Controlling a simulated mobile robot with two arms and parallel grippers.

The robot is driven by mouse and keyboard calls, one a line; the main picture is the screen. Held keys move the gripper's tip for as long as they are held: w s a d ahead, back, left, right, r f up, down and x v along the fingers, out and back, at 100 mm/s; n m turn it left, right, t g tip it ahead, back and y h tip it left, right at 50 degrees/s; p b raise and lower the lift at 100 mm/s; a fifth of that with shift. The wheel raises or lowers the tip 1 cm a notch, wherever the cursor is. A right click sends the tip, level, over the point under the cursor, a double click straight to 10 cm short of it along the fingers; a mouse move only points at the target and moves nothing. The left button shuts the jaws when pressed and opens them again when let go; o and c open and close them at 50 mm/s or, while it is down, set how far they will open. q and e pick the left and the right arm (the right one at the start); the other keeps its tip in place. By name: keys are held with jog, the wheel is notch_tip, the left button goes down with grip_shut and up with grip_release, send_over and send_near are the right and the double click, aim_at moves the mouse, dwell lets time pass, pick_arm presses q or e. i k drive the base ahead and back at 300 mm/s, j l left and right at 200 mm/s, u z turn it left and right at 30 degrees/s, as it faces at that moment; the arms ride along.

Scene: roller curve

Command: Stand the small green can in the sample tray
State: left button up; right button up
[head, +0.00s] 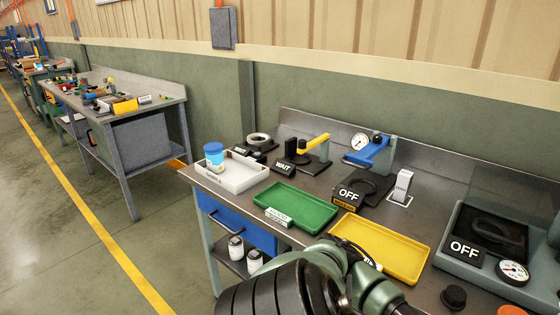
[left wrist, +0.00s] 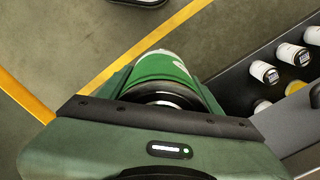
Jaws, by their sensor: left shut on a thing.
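In the left wrist view a green can (left wrist: 163,66) with a white marking is between the fingers of my left gripper (left wrist: 165,88), which is shut on it. The floor shows beyond the can. Much of the can is hidden by the gripper. In the head view an arm of mine covers the bottom middle, and neither the can nor a gripper can be made out. A light grey tray (head: 232,183) stands at the bench's left end with a blue jar (head: 214,153) at its back left corner. Its label cannot be read, so I cannot confirm it is the sample tray.
A green tray (head: 303,209) and a yellow tray (head: 380,248) lie right of the grey one. White jars (left wrist: 265,72) stand on the lower shelf, beside the held can.

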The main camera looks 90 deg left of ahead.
aim_at(243, 178)
jog(key=k+j, duration=0.25)
jog(key=k+j+u, duration=0.1)
jog(key=j, duration=0.35)
jog(key=k+j, duration=0.35)
jog(key=k+j+u, duration=0.15)
jog(key=j, duration=0.25)
jog(key=k+j, duration=0.3)
jog(key=k+j+u, duration=0.1)
jog(key=j, duration=0.35)
jog(key=k, duration=0.1)
